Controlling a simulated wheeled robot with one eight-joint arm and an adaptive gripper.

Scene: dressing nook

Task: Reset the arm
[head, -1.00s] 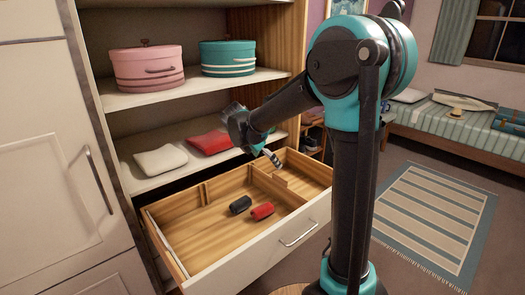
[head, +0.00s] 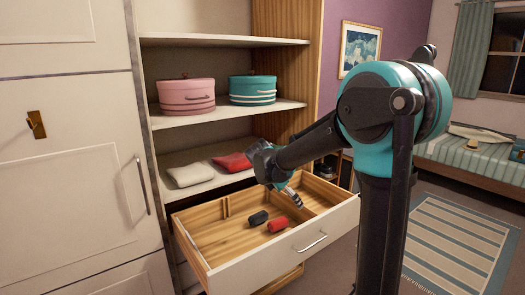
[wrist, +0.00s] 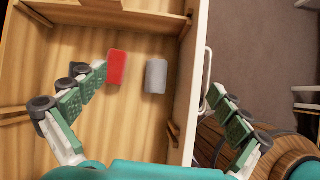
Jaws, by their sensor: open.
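My gripper (head: 291,194) hangs over the open drawer (head: 334,223) at the end of my bent arm. In the wrist view my gripper (wrist: 158,82) has its two green-padded fingers wide apart with nothing between the pads. A red roll (head: 278,226) and a black roll (head: 258,217) lie side by side on the drawer floor, below and left of my gripper in the head view. The wrist view shows the red roll (wrist: 117,69) and a grey-looking roll (wrist: 156,76) beneath the fingers, apart from them.
The drawer has wooden dividers and a front handle (head: 312,242). Above it are a white cushion (head: 190,175), a red cushion (head: 232,161), a pink round box (head: 187,96) and a teal round box (head: 252,90) on shelves. A striped rug (head: 455,240) and bed (head: 480,160) are at right.

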